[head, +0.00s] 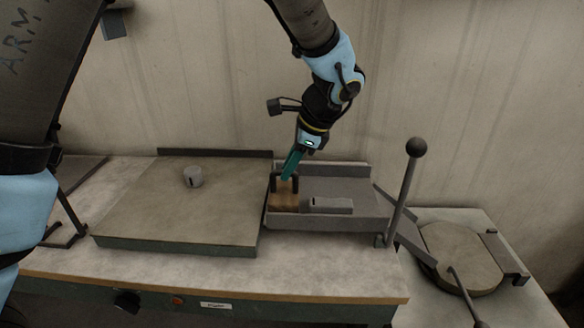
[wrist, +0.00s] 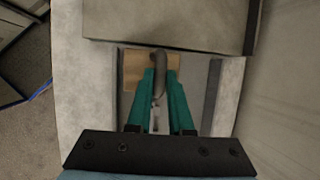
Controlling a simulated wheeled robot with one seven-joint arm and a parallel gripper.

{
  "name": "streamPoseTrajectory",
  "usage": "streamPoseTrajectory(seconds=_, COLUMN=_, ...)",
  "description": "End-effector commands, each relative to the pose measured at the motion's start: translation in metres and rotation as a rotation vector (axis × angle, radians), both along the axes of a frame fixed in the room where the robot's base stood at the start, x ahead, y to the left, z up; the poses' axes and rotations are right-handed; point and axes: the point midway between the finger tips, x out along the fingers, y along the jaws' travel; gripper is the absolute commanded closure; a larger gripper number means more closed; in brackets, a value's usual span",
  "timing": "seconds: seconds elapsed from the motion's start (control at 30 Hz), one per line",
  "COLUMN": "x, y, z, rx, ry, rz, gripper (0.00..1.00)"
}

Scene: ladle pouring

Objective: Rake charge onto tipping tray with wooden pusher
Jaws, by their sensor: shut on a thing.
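The wooden pusher (head: 283,201), a light wood block with a dark arched handle, is at the left end of the grey tipping tray (head: 370,212). My gripper (head: 288,177) points down at it, its teal fingers shut on the handle. In the wrist view the fingers (wrist: 160,78) stand either side of the handle, with the wood block (wrist: 134,70) behind. A grey slotted block (head: 328,205) lies in the tray, just right of the pusher. I cannot tell which piece is the charge.
A lever with a black ball (head: 416,147) rises at the tray's right end. A chute (head: 412,240) slopes from there toward a round pan (head: 460,258) on a lower stand. A low back rail (head: 215,153) edges the plate. The wall is close behind.

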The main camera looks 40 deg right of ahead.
Motion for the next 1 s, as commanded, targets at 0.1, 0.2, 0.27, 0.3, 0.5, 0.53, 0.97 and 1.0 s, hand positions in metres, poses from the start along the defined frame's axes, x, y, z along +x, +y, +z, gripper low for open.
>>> streamPoseTrajectory(seconds=0.1, x=0.001, y=0.001, z=0.013, rx=0.000, ry=0.000, rz=0.000, gripper=1.00)
streamPoseTrajectory(seconds=0.2, x=0.002, y=0.002, z=0.020, rx=0.000, ry=0.000, rz=0.000, gripper=1.00)
streamPoseTrajectory(seconds=0.27, x=0.002, y=0.002, z=0.025, rx=0.000, ry=0.000, rz=0.000, gripper=1.00)
streamPoseTrajectory(seconds=0.3, x=0.002, y=0.003, z=0.028, rx=0.000, ry=0.000, rz=0.000, gripper=1.00)
streamPoseTrajectory(seconds=0.5, x=0.004, y=0.004, z=0.042, rx=0.001, ry=0.001, rz=0.000, gripper=1.00)
streamPoseTrajectory(seconds=0.53, x=0.004, y=0.004, z=0.044, rx=0.001, ry=0.001, rz=0.000, gripper=1.00)
streamPoseTrajectory(seconds=0.97, x=0.005, y=0.006, z=0.055, rx=0.000, ry=0.000, rz=0.000, gripper=1.00)
streamPoseTrajectory(seconds=1.0, x=0.005, y=0.006, z=0.055, rx=0.000, ry=0.000, rz=0.000, gripper=1.00)
